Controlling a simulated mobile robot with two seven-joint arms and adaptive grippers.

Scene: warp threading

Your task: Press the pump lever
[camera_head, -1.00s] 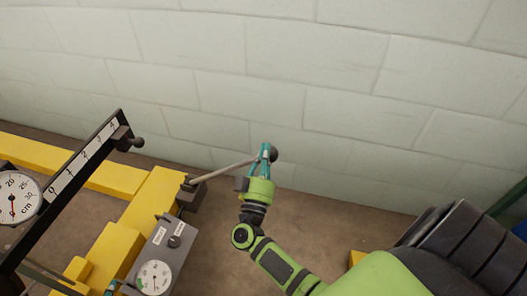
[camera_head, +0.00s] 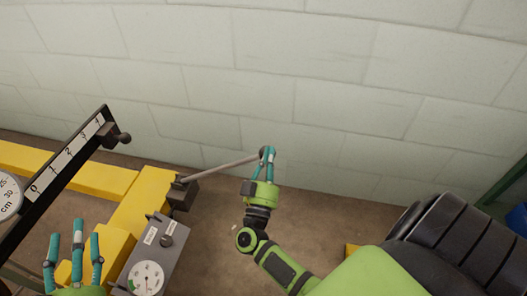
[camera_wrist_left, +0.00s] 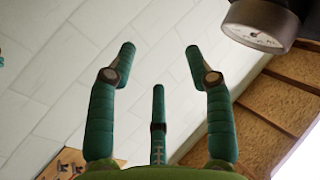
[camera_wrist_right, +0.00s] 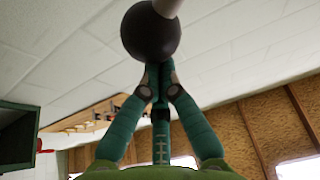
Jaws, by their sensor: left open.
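The pump lever (camera_head: 222,165) is a grey rod with a dark ball knob at its end, rising to the right from a dark block (camera_head: 181,193) on the yellow frame. The knob also shows in the right wrist view (camera_wrist_right: 150,32), at the fingertips. My right gripper (camera_head: 267,153) is at the knob, its fingers drawn together. The knob hides the tips in the wrist view, so I cannot tell whether they grip or only touch it. My left gripper (camera_head: 75,240) is open and empty at lower left, its fingers spread in the left wrist view (camera_wrist_left: 160,65).
A grey box with a dial gauge (camera_head: 157,255) stands right of the left gripper. A black scale bar (camera_head: 65,165) marked with numbers slants at the left, beside a round gauge (camera_head: 8,197). A pale block wall (camera_head: 300,80) stands behind. Bare floor lies around the right arm.

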